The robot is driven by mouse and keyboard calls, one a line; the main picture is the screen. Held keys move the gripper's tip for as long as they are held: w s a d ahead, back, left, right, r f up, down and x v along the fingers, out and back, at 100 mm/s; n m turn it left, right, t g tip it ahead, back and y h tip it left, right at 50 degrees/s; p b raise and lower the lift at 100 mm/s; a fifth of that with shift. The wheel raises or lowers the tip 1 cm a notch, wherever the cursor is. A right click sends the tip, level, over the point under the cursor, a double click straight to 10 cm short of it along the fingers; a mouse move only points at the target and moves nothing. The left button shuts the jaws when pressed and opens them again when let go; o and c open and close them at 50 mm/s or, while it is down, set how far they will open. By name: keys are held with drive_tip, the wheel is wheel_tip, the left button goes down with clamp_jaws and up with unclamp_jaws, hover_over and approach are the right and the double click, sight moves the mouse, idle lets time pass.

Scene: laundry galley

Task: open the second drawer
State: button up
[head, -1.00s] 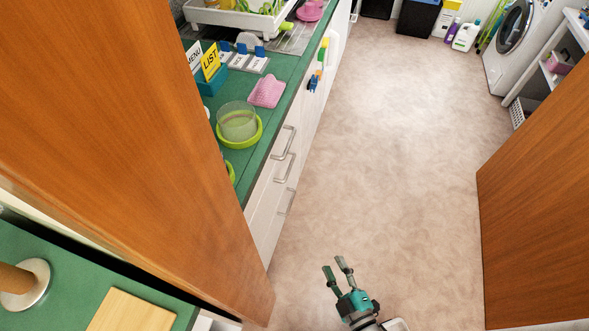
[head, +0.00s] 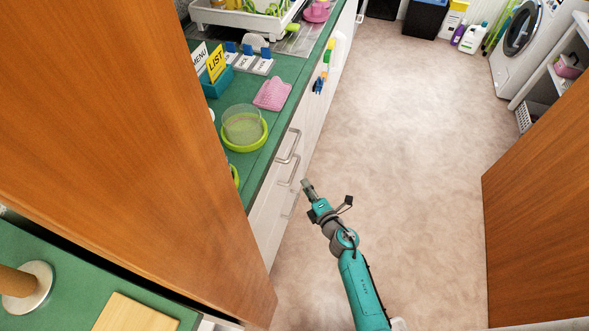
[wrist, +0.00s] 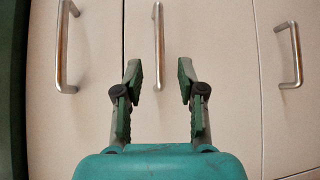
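The cabinet front holds a stack of drawers with silver bar handles. The top handle (head: 289,146), the second handle (head: 285,169) and a lower handle (head: 290,203) show in the head view. My gripper (head: 306,186) is in front of this stack, close to the second and lower handles. In the wrist view my gripper (wrist: 160,80) is open, its two fingers apart. The middle handle (wrist: 158,45) lines up with the gap between them; I cannot tell if it is inside the gap. The drawer fronts look flush and shut.
A brown wooden door (head: 130,130) stands close on the left and another wooden panel (head: 540,210) on the right. The green counter (head: 272,118) above the drawers carries a green bowl, a pink cloth and card holders. The floor (head: 410,130) between is clear.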

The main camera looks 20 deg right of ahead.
sight(295, 168)
drive_tip(key=w, duration=0.3)
drive_tip(key=w+a+f, duration=0.1)
drive_tip(key=w, duration=0.5)
drive_tip(key=shift+w+a+f, duration=0.15)
drive_tip(key=shift+w+a, duration=0.1)
drive_tip(key=shift+w, duration=0.15)
clamp_jaws()
